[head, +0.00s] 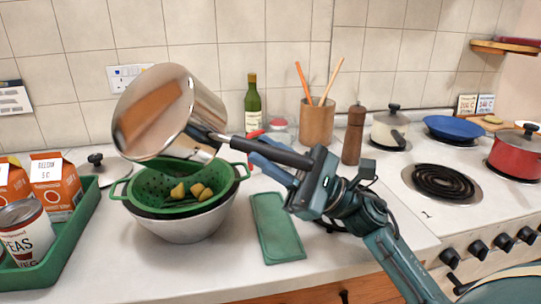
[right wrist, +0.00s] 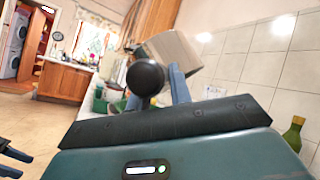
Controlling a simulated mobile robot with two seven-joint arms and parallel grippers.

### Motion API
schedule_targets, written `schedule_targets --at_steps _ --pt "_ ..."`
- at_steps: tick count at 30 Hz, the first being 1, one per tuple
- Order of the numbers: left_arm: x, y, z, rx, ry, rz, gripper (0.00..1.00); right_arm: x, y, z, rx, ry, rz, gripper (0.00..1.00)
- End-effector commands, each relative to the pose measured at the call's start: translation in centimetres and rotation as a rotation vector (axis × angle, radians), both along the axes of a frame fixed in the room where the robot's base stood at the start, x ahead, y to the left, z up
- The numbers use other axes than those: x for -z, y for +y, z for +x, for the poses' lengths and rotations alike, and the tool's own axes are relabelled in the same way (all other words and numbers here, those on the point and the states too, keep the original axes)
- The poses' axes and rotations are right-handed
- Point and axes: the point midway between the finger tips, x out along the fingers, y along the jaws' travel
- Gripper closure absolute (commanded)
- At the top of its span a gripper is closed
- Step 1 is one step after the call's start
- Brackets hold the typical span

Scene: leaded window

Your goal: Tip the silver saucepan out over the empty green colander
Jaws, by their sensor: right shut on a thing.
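The silver saucepan (head: 172,112) is held tilted in the air above the green colander (head: 152,187), its open side hidden from the head camera. My right gripper (head: 268,160) is shut on its black handle (head: 270,152); the handle's round end (right wrist: 145,78) and the pan's side (right wrist: 172,52) show in the right wrist view. The colander sits in a silver bowl (head: 187,230) on the counter. Several yellow-brown chunks (head: 198,190) lie in the colander. Whether anything is still in the pan is hidden. My left gripper is not in the head view.
A green tray (head: 78,240) with cartons (head: 55,185) and a peas can (head: 25,232) stands left. A green mat (head: 277,228) lies right of the bowl. Behind are a bottle (head: 252,105), a utensil pot (head: 316,122) and a pepper mill (head: 354,135). The stove (head: 440,215) is at right.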

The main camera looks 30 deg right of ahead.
Motion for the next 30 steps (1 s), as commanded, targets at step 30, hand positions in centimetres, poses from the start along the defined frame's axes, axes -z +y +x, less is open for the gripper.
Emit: schedule_targets --at_steps 30 --pt "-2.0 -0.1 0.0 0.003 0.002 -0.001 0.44 -4.2 0.0 -0.1 0.0 -0.004 0.002 1.0"
